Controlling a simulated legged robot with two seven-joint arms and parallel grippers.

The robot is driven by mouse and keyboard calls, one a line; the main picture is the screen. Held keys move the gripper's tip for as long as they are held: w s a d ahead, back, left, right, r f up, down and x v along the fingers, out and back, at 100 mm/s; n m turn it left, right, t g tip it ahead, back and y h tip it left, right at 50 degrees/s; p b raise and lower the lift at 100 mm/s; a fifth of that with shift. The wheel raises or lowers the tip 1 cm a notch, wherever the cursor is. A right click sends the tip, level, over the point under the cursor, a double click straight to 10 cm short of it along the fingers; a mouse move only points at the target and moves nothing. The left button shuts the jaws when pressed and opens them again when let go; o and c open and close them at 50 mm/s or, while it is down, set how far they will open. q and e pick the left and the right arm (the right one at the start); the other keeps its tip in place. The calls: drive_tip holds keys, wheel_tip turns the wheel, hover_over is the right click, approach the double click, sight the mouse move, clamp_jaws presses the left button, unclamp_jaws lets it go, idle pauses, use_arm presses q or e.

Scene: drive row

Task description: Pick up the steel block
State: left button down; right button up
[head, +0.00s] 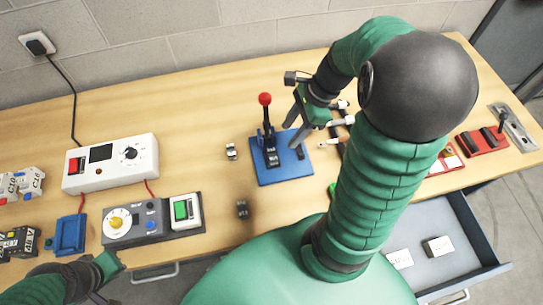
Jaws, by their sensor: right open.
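I cannot tell for sure which is the steel block. Another small grey piece sits on the press, below its red-knobbed lever. My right gripper (317,130) is open above the table at the press's right side, apart from both loose blocks. My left gripper (104,268) is partly in view at the table's front left edge; its jaws are unclear.
Red fixtures (482,140) are at the right. An open drawer (458,252) juts out at front right. My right arm hides part of the table.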

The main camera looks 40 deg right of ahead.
drive_tip(key=b, duration=0.1)
approach(269, 156)
wheel_tip(269, 156, down, 2)
drive_tip(key=shift+s+f, duration=0.1)
drive_tip(key=shift+f, duration=0.1)
drive_tip(key=shift+d+f, duration=0.15)
drive_tip(key=shift+f, duration=0.2)
drive_tip(key=a+f, duration=0.1)
drive_tip(key=f, duration=0.1)
drive_tip(key=w+a+f+b, duration=0.1)
drive_tip(key=f, duration=0.1)
drive_tip(key=shift+w+a, duration=0.15)
drive_tip(key=shift+a, duration=0.15)
drive_tip(key=shift+w+a, duration=0.1)
drive_tip(key=shift+a, duration=0.2)
drive_tip(key=shift+d, duration=0.25)
drive_tip(key=c, duration=0.8)
use_arm(q)
drive_tip(key=x, duration=0.2)
drive_tip(key=shift+w+d+f, duration=0.1)
drive_tip(key=shift+d+f, duration=0.05)
drive_tip(key=shift+f, duration=0.2)
use_arm(e)
clamp_jaws()
